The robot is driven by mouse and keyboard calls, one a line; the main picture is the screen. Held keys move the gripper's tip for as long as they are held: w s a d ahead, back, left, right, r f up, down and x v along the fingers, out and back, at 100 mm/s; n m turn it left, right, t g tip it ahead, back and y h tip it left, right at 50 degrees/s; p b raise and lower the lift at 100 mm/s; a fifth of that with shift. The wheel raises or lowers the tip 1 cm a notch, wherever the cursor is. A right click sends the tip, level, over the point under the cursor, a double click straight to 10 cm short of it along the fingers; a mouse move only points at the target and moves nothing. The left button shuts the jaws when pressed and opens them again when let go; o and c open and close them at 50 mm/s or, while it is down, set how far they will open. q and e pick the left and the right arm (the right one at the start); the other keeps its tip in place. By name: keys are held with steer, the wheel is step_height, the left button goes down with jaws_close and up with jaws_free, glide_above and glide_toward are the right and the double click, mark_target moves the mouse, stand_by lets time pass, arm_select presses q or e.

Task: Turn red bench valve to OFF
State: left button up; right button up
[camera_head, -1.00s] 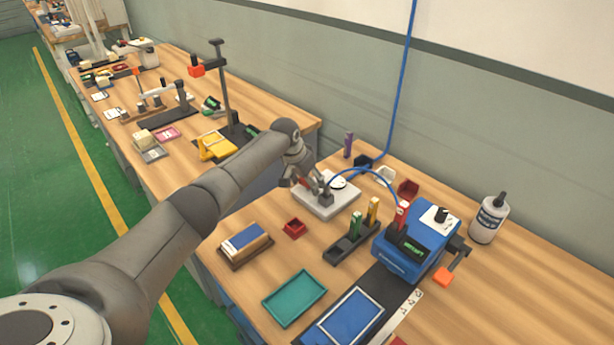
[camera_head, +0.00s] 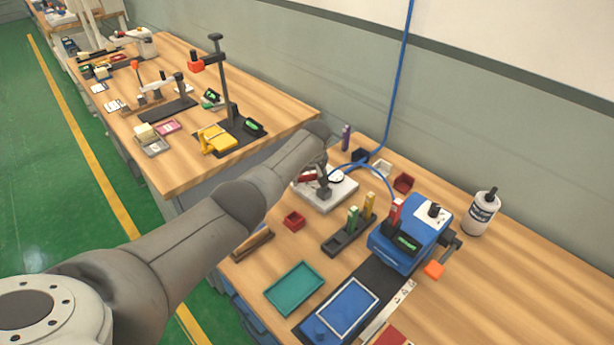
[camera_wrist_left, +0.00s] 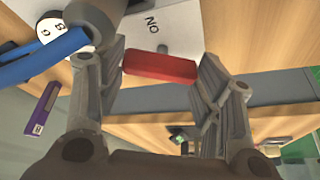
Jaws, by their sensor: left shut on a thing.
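The red valve handle (camera_head: 308,176) shows on the light grey valve plate (camera_head: 342,191) on the near bench. In the left wrist view the handle (camera_wrist_left: 160,67) lies between the two fingers of my left gripper (camera_wrist_left: 160,70), which is shut on it. The plate (camera_wrist_left: 185,30) there carries an upside-down "ON" label close to the handle. A round white gauge (camera_wrist_left: 50,28) sits beside a grey valve body. In the head view my left forearm and wrist hide most of the gripper. My right gripper is not in view.
A blue hose (camera_head: 381,168) runs from the valve area to the blue machine (camera_head: 402,245). A small red bin (camera_head: 294,220), a dark holder (camera_head: 345,238) and a teal tray (camera_head: 294,289) stand nearer. A purple item (camera_head: 346,137) stands behind the plate. A gap separates the benches.

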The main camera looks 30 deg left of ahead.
arm_select(q)
steer(key=n+b, duration=0.1)
steer(key=b, duration=0.1)
steer(key=n+g+y+b, duration=0.1)
steer(key=n+b, duration=0.1)
steer(key=b, duration=0.1)
steer(key=n+b, duration=0.1)
steer(key=b, duration=0.1)
steer(key=shift+w+d+f+n, duration=0.15)
steer(key=shift+f+n, duration=0.1)
steer(key=shift+n, duration=0.15)
steer(key=shift+r+n+g+y+b, duration=0.3)
steer(key=shift+n+g+b, duration=0.3)
steer(key=shift+b, duration=0.8)
steer(key=o, duration=0.7)
steer(key=shift+o, duration=0.2)
steer(key=shift+r, duration=0.1)
steer(key=v, duration=1.1)
steer(key=shift+r, duration=0.4)
